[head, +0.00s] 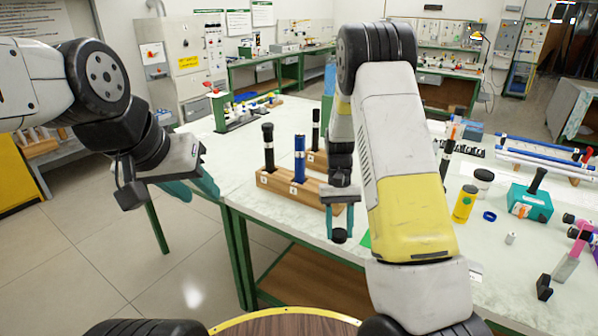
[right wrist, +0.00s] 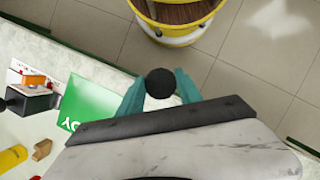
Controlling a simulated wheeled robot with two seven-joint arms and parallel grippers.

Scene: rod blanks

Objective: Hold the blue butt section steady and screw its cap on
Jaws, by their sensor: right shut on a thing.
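The blue butt section (head: 299,160) stands upright in a wooden block (head: 318,192) near the table's front edge, beside a black section (head: 267,148). Its top looks dark with a pale band. My right gripper (head: 340,232) is in front of the block's right end, pointing down, shut on a round black cap (head: 340,237). The cap also shows between the teal fingers in the right wrist view (right wrist: 160,83). My left gripper (head: 194,188) is left of the block, off the table's edge, with its teal fingers apart and nothing between them.
Another wooden block with a black section (head: 315,128) stands behind. To the right are a yellow cylinder (head: 465,204), a blue ring (head: 490,216), a teal box (head: 530,203) and a rod rack (head: 545,158). A green card (right wrist: 88,106) lies near the table edge.

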